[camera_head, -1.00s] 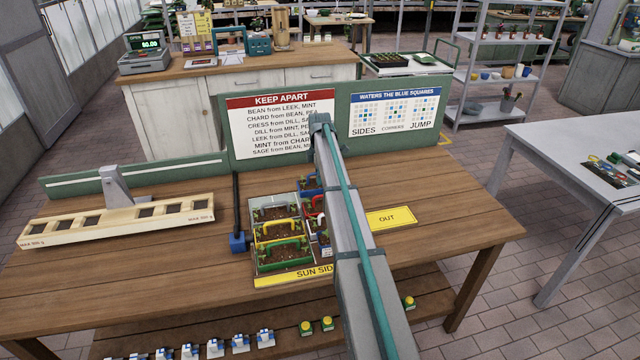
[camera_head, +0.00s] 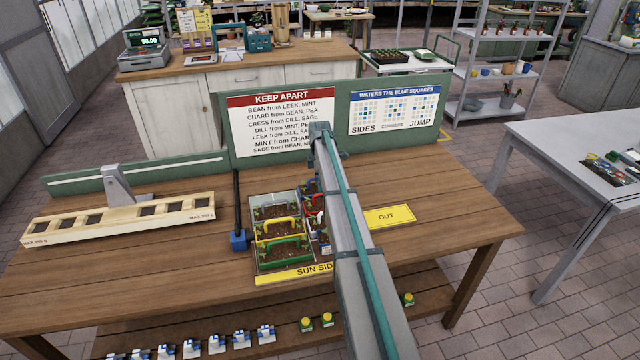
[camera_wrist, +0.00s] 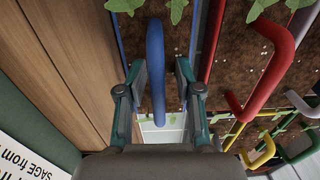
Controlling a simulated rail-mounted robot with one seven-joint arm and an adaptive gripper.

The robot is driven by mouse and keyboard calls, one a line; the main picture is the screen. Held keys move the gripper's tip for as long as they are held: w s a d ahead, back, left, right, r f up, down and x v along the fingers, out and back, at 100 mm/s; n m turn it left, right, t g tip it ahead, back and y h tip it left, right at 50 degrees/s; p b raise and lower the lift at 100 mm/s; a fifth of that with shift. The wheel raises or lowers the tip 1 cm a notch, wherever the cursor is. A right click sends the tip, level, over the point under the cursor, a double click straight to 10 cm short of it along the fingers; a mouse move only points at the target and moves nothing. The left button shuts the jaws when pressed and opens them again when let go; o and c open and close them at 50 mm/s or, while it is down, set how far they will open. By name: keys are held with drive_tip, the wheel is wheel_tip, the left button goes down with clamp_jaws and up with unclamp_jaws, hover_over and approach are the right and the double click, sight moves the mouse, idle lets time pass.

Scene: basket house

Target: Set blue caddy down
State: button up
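The blue caddy's arched handle (camera_wrist: 155,50) stands upright between the fingers of my gripper (camera_wrist: 161,70) in the wrist view. Gaps show between the handle and the finger pads, so the gripper is open around it. Below the handle are dark soil, green leaves and the caddy's blue rim. The caddy is at the back of the tray (camera_head: 256,240), beside a red-handled caddy (camera_wrist: 268,70). In the head view my arm hides my gripper and most of the blue caddy. Whether its base rests fully flat is hidden.
A yellow OUT card (camera_head: 389,217) lies to the right. The green sign board (camera_head: 341,128) stands close behind. A wooden slotted rack (camera_head: 120,220) is at the left.

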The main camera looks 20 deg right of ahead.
drive_tip(key=shift+r, duration=0.1)
wheel_tip(320, 180, up, 12)
drive_tip(key=b, duration=0.3)
drive_tip(key=shift+w, duration=0.15)
idle(0.4)
